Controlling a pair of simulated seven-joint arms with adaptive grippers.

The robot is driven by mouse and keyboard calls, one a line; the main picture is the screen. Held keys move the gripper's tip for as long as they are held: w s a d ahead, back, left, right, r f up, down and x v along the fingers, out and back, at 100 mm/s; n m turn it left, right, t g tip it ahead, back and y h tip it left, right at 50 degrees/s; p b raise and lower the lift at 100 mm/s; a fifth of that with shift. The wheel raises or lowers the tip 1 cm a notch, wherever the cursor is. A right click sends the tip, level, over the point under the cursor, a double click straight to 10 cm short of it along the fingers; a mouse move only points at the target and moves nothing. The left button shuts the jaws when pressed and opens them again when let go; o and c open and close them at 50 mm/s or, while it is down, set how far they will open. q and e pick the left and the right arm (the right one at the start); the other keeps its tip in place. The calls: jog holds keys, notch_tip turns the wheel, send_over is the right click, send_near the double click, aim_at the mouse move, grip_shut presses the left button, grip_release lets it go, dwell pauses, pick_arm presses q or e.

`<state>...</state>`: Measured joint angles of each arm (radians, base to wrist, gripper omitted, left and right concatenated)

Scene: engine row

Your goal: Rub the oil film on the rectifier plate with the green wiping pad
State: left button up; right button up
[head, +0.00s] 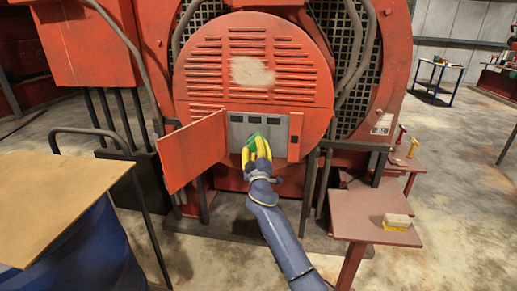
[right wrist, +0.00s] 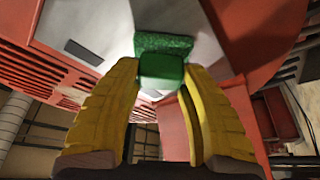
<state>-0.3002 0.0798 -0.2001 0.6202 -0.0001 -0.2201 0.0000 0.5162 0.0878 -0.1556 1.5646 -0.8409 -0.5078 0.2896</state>
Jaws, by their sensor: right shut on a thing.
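The green wiping pad (head: 253,138) is held in my right gripper (head: 257,150), which has yellow fingers, in front of the round red housing. In the right wrist view the pad has a smooth green grip block (right wrist: 161,70) between the fingertips and a rough green face behind it. The gripper is shut on this block. The grey plate (head: 281,129), likely the rectifier plate, sits in the opening with several dark slots. In the right wrist view the pad's face lies at or very near the grey plate (right wrist: 112,22); contact is unclear. I cannot make out an oil film. My left gripper is not in view.
A red hatch door (head: 193,151) stands open left of the plate. A red side table (head: 371,204) at right holds a yellow and white block (head: 397,222). A tan board (head: 58,197) lies over a blue drum (head: 92,256) at left. Open floor lies at right.

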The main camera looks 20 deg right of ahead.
jog(key=shift+o, duration=0.2)
jog(key=shift+w+a, duration=0.45)
jog(key=shift+a, duration=0.25)
jog(key=shift+w+a, duration=0.45)
jog(key=shift+a, duration=0.2)
jog(key=shift+s+a, duration=0.15)
jog(key=shift+c, duration=1.2)
jog(key=shift+s+a, duration=0.45)
jog(key=shift+s, duration=0.35)
jog(key=shift+s+a, duration=0.5)
jog(key=shift+s, duration=0.35)
jog(key=shift+s+a, duration=0.45)
jog(key=shift+s, duration=0.35)
jog(key=shift+s, duration=0.1)
jog(key=shift+s+a, duration=0.4)
jog(key=shift+s, duration=0.2)
jog(key=shift+s+a, duration=0.35)
jog(key=shift+s, duration=0.25)
